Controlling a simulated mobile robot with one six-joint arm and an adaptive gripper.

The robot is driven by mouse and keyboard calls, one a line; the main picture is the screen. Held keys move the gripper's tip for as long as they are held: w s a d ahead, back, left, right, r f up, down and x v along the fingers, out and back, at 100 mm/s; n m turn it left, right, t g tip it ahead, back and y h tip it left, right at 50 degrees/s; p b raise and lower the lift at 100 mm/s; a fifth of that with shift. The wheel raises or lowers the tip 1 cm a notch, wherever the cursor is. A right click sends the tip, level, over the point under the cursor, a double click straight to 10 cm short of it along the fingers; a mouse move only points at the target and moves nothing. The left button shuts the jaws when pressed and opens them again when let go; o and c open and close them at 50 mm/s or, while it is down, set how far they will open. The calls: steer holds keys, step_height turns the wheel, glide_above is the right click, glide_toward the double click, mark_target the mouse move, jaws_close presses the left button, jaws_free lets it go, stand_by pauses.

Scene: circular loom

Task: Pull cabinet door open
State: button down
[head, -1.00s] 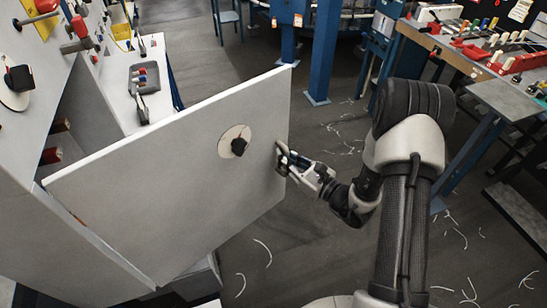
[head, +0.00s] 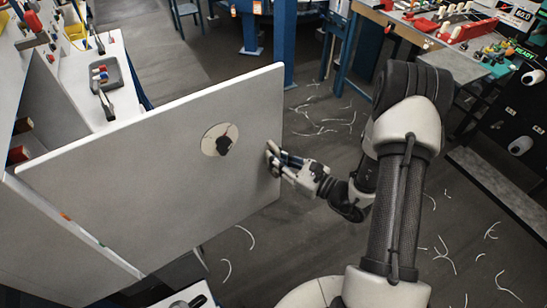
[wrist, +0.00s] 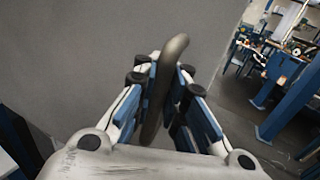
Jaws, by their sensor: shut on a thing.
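The grey cabinet door (head: 130,180) stands swung out from the cabinet, with the dark inside showing at the left. A round plate with a black knob (head: 220,140) is on its face. My gripper (head: 277,160) is at the door's right edge. In the wrist view my gripper (wrist: 163,100) is shut on the dark curved door handle (wrist: 165,80), which stands between the two fingers. The handle is mostly hidden by the fingers in the head view.
Red-ended spools (head: 18,154) sit inside the cabinet. A grey tray (head: 105,75) lies on the white counter above. Blue posts (head: 280,45) and a workbench (head: 420,30) stand beyond. White thread scraps (head: 320,125) lie on the otherwise open floor.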

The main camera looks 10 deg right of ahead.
steer(key=c, duration=1.8)
jaws_free()
steer(key=shift+w+d, duration=0.1)
steer(key=shift+d, duration=0.25)
steer(key=shift+o, duration=0.8)
steer(key=shift+a, duration=0.1)
steer(key=v, duration=1.2)
steer(key=shift+a+r, duration=0.1)
steer(key=shift+a, duration=0.05)
